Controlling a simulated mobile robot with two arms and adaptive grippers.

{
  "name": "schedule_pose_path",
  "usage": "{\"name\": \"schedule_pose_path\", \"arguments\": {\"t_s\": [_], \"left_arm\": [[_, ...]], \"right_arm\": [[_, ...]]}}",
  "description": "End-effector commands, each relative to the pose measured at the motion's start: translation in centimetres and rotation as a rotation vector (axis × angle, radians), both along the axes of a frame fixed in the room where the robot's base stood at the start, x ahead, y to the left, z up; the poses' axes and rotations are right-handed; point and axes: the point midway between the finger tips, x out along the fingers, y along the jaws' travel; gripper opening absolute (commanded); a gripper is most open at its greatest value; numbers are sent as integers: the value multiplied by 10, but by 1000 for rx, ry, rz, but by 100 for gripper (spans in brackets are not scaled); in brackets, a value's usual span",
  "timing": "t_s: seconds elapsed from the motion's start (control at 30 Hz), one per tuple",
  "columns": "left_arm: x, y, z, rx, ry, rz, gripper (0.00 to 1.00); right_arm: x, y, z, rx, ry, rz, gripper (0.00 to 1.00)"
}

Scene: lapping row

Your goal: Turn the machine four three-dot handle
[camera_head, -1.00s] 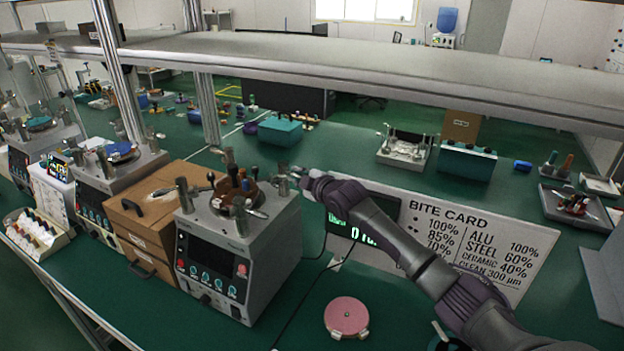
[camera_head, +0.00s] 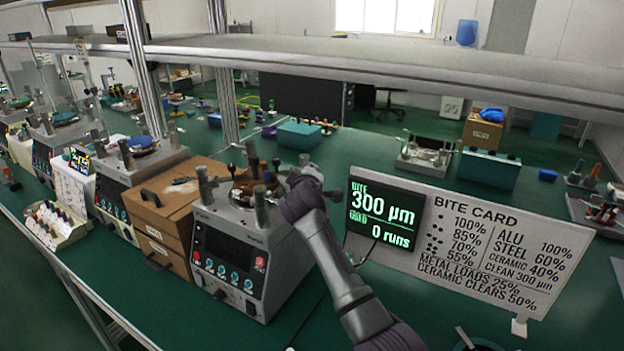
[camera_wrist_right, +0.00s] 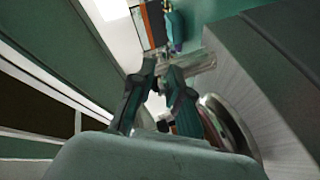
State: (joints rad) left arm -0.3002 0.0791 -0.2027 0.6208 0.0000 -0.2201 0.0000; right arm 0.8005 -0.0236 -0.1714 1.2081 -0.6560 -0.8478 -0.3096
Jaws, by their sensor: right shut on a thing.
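The nearest lapping machine (camera_head: 228,264) is a grey box with a dark front panel, a brown round top and several upright posts. My right gripper (camera_head: 302,176) is at the right rear of its top, beside a post. The wrist view shows the fingers (camera_wrist_right: 164,78) close together, shut on a small part that they mostly hide; it appears to be a handle of this machine. I cannot make out dot marks on it. A round metal rim (camera_wrist_right: 228,125) is right of the fingers. My left gripper is not in view.
A display (camera_head: 384,214) reads 300 µm and 0 runs, beside a white bite card (camera_head: 480,292). A wooden box (camera_head: 170,215) stands left of the machine, with more machines (camera_head: 140,165) beyond. A shelf (camera_head: 400,68) runs overhead.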

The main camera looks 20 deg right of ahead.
Motion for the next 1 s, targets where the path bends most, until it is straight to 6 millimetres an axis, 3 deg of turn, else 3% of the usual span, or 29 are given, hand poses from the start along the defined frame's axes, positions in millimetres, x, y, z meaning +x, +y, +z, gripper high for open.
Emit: {"name": "schedule_pose_path", "arguments": {"t_s": [0.43,0.47,0.6,1.0], "left_arm": [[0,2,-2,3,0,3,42],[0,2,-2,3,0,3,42],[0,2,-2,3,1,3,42],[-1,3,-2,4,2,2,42]], "right_arm": [[0,0,-2,0,5,-10,0],[0,0,-2,-1,5,-10,21],[0,0,-1,-1,4,-9,42],[-6,3,1,-1,-1,-8,42]]}}
